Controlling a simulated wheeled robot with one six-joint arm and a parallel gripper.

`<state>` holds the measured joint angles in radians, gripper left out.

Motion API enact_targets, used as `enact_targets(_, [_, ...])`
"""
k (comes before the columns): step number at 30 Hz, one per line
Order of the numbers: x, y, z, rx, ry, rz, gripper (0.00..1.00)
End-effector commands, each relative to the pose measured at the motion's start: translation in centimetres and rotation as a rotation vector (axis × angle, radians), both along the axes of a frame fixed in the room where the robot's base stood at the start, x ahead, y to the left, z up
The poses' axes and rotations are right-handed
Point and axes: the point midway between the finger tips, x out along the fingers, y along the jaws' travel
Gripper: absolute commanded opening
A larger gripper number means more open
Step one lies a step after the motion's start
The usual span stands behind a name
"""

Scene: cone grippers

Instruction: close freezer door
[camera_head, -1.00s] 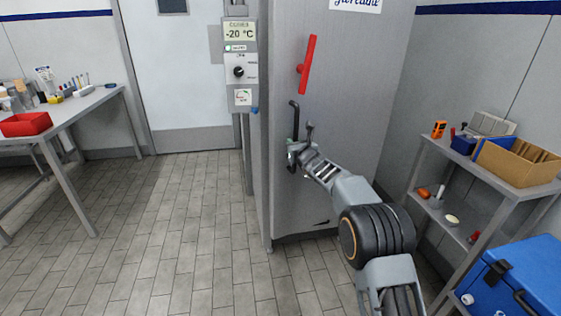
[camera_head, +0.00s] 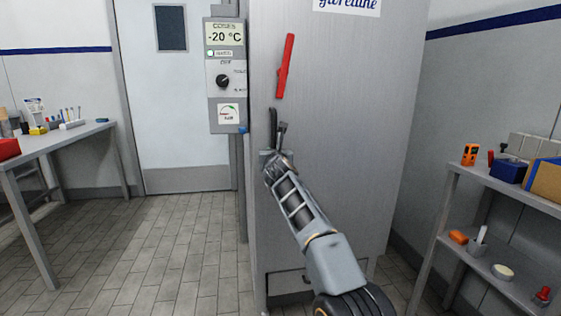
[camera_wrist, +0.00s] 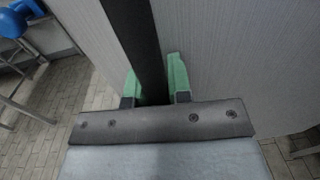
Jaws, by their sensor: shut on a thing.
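The freezer door (camera_head: 345,130) is a tall grey panel in the middle of the head view. A red lever (camera_head: 286,66) is on its upper left part. A dark vertical bar handle (camera_head: 273,122) is below the lever. My gripper (camera_head: 277,160) is at this handle. In the wrist view, the green-padded fingers of my gripper (camera_wrist: 153,82) stand on both sides of the black handle (camera_wrist: 141,35) and are shut on it. My wrist hides the handle's lower part. The head view does not show clearly whether the door is fully closed.
A control panel (camera_head: 225,75) reading -20 °C is left of the freezer. A grey shelf (camera_head: 510,190) with small items stands at the right. A workbench (camera_head: 55,140) is at the left. The tiled floor (camera_head: 165,235) between bench and freezer is clear.

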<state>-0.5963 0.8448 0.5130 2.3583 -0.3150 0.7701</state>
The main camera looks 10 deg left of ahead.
Motion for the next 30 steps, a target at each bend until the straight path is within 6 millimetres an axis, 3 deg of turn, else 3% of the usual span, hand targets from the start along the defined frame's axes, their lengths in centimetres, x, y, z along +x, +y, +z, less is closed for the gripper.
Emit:
enact_targets(1, [0.1,-1.2,1.6,0.005,-0.027,-0.023,0.00])
enact_targets(15, [0.0,-0.6,1.2,-0.004,-0.029,-0.034,0.00])
enact_targets(16, [0.0,-0.5,1.2,-0.005,-0.029,-0.034,0.22])
enact_targets(18, [0.0,-0.4,1.3,-0.004,-0.029,-0.032,0.29])
enact_targets(30, [-0.3,0.1,1.1,-0.001,-0.025,-0.024,0.29])
